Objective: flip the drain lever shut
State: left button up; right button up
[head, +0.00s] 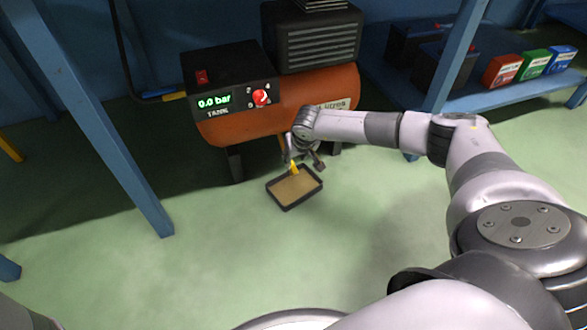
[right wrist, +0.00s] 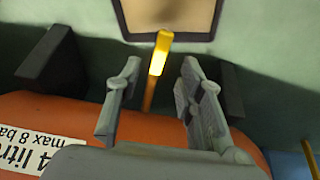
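The drain lever (head: 294,167) has a yellow handle and hangs under the orange compressor tank (head: 285,100), above a shallow tray (head: 308,198). In the right wrist view the yellow lever (right wrist: 158,55) shows in the gap between my right gripper's fingertips, with space on both sides. My right gripper (head: 304,161) is open below the tank's front, its fingers apart around the lever's line of sight; I cannot tell how deep the lever sits between them. The lever's upper end is partly hidden by the gripper in the head view. My left gripper is not in view.
The control box (head: 232,92) shows 0.0 bar and carries a red knob (head: 260,97). Dark tank feet (head: 235,163) stand beside the tray. A blue post (head: 92,125) rises at left, and a blue shelf (head: 490,97) with boxes stands at right. The green floor in front is clear.

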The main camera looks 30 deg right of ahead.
aim_at(293, 165)
jog(key=b+x, duration=0.2)
jog(key=x, duration=0.2)
jog(key=shift+w+f, duration=0.1)
jog(key=shift+f, duration=0.15)
grip_shut()
dwell(0.7)
